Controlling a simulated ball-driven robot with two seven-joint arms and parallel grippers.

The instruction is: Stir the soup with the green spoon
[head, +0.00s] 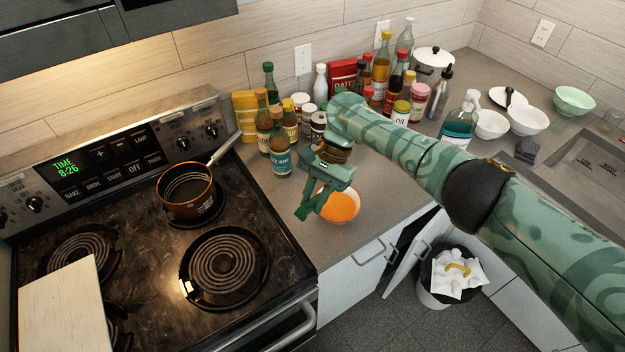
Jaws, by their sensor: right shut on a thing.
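A bowl with a pale rim (332,222) stands on the counter just right of the stove, and orange soup (343,206) fills it. My right gripper (307,212) is over the left side of the bowl, pointing down, and hides part of it. It is shut on a thin green thing, likely the green spoon, which I cannot clearly tell apart from the green fingers. Whether the spoon touches the soup cannot be told. My left gripper is not in view.
A copper pot (172,205) sits on a back coil of the stove (140,245). Several bottles (281,160) and jars crowd the counter behind the bowl. A pale board (65,310) lies over the stove's front left. A cabinet door (405,265) hangs open beside a bin (432,296).

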